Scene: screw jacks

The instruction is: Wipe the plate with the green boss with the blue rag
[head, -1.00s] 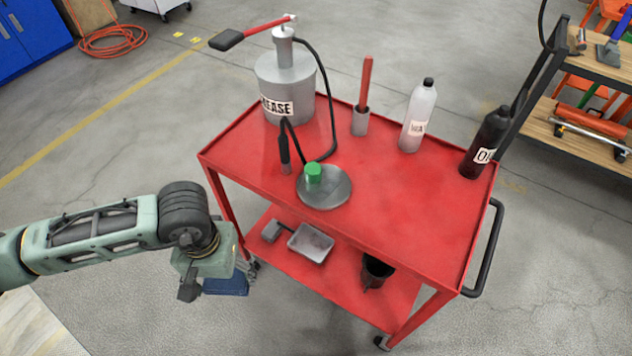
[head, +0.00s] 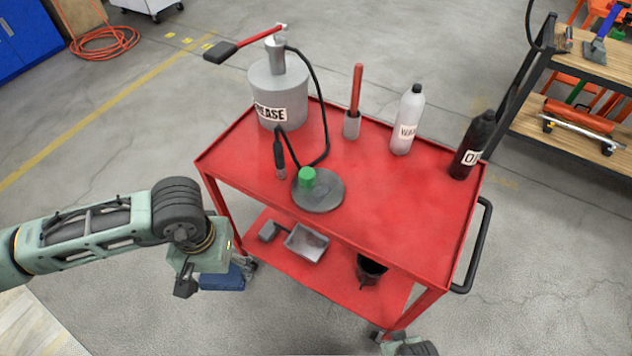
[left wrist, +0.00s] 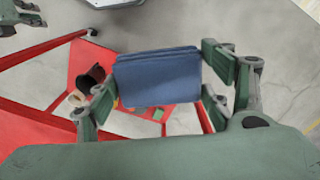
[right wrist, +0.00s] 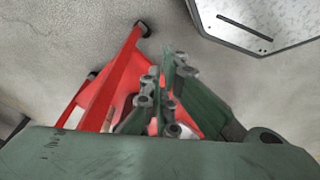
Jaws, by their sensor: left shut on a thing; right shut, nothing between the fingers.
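The grey round plate (head: 326,194) with the green boss (head: 307,178) lies on the red cart's top near its front left edge. My left gripper (head: 207,285) is shut on the folded blue rag (head: 224,278), in front of the cart's left side and lower than its top. The rag (left wrist: 157,77) fills the space between the fingers in the left wrist view. My right gripper (right wrist: 160,88) is shut and empty in the right wrist view. In the head view only a bit of the right arm shows at the bottom edge, by the cart's right leg.
The red cart (head: 410,215) also holds a grease pump (head: 278,92) with a black hose, a red-handled brush (head: 354,110), a white bottle (head: 407,120) and a dark oil bottle (head: 472,145). A tray (head: 306,242) and black cup (head: 371,268) sit on its lower shelf.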

